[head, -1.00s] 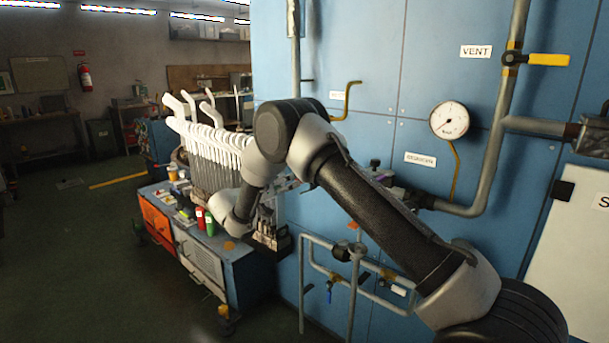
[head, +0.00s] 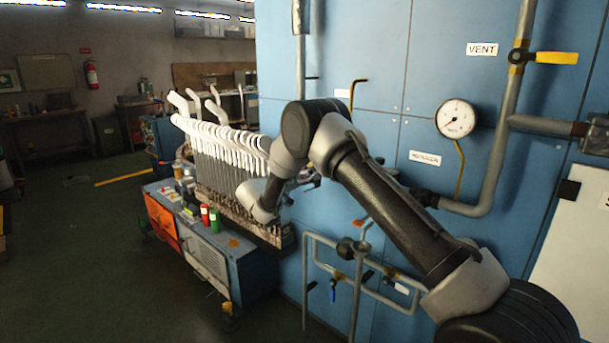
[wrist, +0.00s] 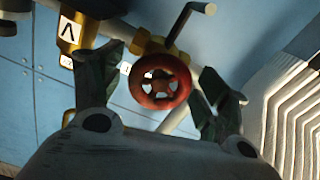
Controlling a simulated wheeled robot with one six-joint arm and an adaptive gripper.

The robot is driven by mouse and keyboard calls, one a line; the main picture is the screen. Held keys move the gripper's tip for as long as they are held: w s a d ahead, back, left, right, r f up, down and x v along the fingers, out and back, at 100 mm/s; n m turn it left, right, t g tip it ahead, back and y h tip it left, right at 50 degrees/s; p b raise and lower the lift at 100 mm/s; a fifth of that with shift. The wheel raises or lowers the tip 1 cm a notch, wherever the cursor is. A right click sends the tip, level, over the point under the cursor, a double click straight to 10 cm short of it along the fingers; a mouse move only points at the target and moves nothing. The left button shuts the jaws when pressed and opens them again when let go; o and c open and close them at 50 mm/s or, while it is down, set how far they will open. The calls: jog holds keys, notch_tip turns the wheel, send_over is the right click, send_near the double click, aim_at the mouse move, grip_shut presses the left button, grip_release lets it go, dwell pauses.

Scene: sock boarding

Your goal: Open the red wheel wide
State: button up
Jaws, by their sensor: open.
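The red wheel (wrist: 160,82) shows in the wrist view, a small spoked handwheel on a brass valve fitting (wrist: 155,46). My gripper (wrist: 168,85) is open, with one finger to the left of the wheel and one to the right of it in the picture. The wheel appears between and beyond the fingertips, and I see no contact.
A bent metal lever (wrist: 190,20) is above the wheel, and a white label marked A (wrist: 69,31) is at upper left. A gauge (head: 456,118) and yellow-handled valve (head: 556,58) are on the blue panel.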

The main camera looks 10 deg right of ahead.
jog(key=c, duration=1)
jog(key=shift+c, duration=0.2)
